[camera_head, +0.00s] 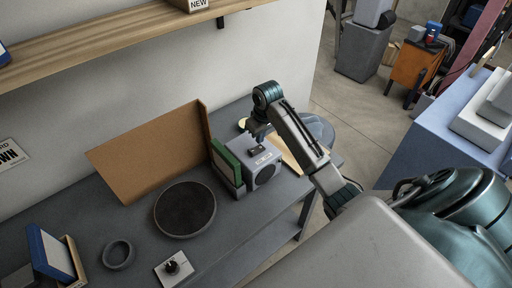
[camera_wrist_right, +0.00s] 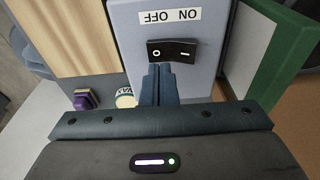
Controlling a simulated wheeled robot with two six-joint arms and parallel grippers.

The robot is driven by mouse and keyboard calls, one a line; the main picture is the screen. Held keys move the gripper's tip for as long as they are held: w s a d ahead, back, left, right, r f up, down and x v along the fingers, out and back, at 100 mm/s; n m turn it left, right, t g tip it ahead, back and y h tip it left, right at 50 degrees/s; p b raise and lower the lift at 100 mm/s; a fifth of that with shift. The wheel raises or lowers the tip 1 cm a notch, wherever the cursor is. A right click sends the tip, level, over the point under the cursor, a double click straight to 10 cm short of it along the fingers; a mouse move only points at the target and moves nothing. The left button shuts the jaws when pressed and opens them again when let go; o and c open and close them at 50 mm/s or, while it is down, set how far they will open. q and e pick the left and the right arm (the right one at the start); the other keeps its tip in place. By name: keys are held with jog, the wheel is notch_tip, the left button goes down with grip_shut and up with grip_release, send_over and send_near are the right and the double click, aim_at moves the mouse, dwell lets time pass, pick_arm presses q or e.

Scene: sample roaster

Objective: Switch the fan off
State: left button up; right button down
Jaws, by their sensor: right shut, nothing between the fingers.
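The fan is a light grey box (camera_head: 264,168) with a round dark grille on its front, standing on the dark bench. A black rocker switch (camera_wrist_right: 172,51) sits on its top face, with O at left and a dash at right in the right wrist view. An upside-down OFF/ON label (camera_wrist_right: 177,16) lies above it, OFF on the O side. My right gripper (camera_wrist_right: 158,68) is shut and empty, its fingertips close to the switch's near edge, toward the O half. I cannot tell whether they touch, or which half is pressed. In the head view the right gripper (camera_head: 257,137) is over the box. My left gripper is not in view.
A green-sided upright item (camera_head: 226,164) stands close beside the fan. A brown board (camera_head: 150,152), a round dark tray (camera_head: 185,209), a ring (camera_head: 118,254) and a knob plate (camera_head: 173,269) are further left on the bench. A wooden shelf (camera_head: 110,40) hangs above.

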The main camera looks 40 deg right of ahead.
aim_at(260, 148)
notch_tip(260, 148, up, 4)
jog(key=shift+r, duration=0.2)
dwell(0.3)
dwell(0.4)
